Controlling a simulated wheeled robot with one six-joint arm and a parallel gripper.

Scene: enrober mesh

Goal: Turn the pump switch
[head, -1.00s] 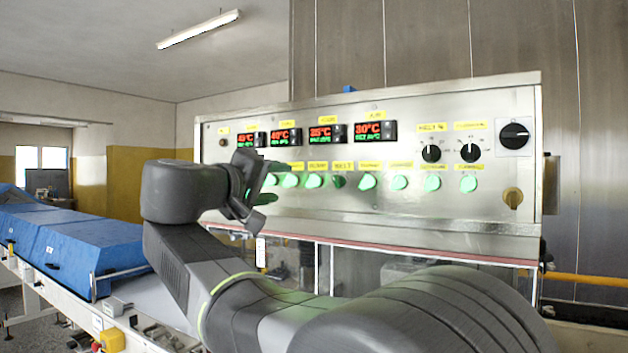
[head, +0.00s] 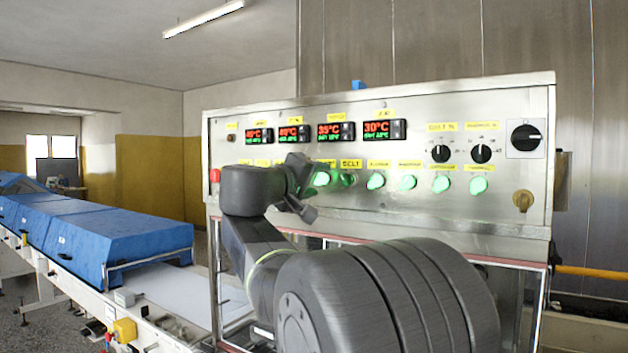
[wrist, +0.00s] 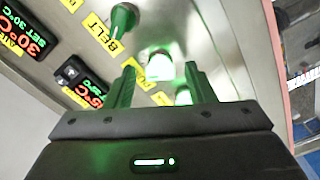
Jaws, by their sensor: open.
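The steel control panel (head: 400,210) carries a row of green switches. The switch left of the BELT one, taken as the pump switch (head: 321,178), glows bright green; its label is not readable. In the wrist view this lit pump switch (wrist: 159,66) shows between the fingertips, with its yellow label partly hidden by a finger. My gripper (wrist: 161,75) is open and empty, its fingers pointing at the panel on either side of the switch; contact cannot be told. In the head view my gripper (head: 308,190) is just in front of the panel, hiding switches further left.
Red-green temperature displays (head: 384,129) sit above the row. A blue-covered conveyor (head: 120,240) runs at left. A red button (head: 214,175) is at the panel's left edge.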

